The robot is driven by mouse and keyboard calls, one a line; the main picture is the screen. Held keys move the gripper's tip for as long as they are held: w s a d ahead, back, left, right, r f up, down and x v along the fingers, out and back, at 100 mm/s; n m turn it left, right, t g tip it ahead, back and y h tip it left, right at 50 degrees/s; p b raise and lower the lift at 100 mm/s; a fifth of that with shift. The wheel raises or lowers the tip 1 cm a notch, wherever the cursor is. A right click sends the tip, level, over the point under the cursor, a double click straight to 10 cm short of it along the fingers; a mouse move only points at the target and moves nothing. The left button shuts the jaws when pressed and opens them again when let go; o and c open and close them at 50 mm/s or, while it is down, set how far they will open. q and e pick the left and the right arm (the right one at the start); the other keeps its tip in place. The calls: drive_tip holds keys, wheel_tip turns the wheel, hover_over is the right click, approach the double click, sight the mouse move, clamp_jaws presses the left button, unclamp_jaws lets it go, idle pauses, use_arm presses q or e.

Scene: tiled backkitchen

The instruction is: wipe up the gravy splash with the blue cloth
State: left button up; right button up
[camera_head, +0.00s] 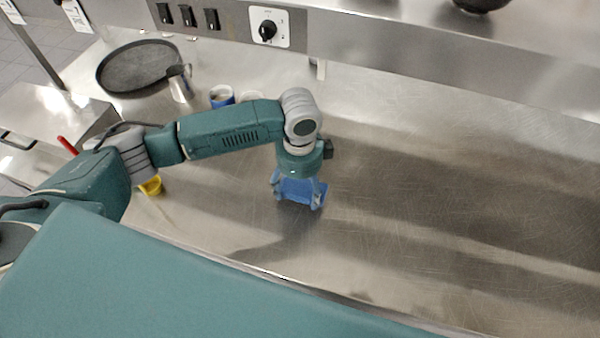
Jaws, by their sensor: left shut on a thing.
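My left gripper (299,198) reaches in from the left and points down at the steel counter (420,230). It is shut on the blue cloth (297,188), which shows between and around its fingers. The cloth is at or just above the counter; I cannot tell whether it touches. I see no clear gravy splash on the steel; any part under the cloth or behind my arm is hidden. My right gripper is not in view.
A black round tray (125,70), a metal jug (179,85) and a blue cup (221,96) stand at the back left. A yellow item (151,186) is partly behind my arm. A dark bowl (480,4) sits on the upper shelf. The counter's right side is clear.

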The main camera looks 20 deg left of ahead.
use_arm(q)
drive_tip(key=shift+w+r+p, duration=0.15)
drive_tip(key=shift+r+p, duration=0.55)
drive_tip(key=shift+r, duration=0.2)
drive_tip(key=shift+w+r, duration=0.15)
drive_tip(key=shift+r, duration=0.65)
drive_tip(key=shift+s+r, duration=0.25)
drive_tip(key=shift+s, duration=0.05)
drive_tip(key=shift+w, duration=0.1)
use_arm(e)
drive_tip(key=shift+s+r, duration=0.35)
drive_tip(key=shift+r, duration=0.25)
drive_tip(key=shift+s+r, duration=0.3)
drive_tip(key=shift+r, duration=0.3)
use_arm(q)
drive_tip(key=shift+w+f, duration=0.1)
drive_tip(key=shift+w, duration=0.05)
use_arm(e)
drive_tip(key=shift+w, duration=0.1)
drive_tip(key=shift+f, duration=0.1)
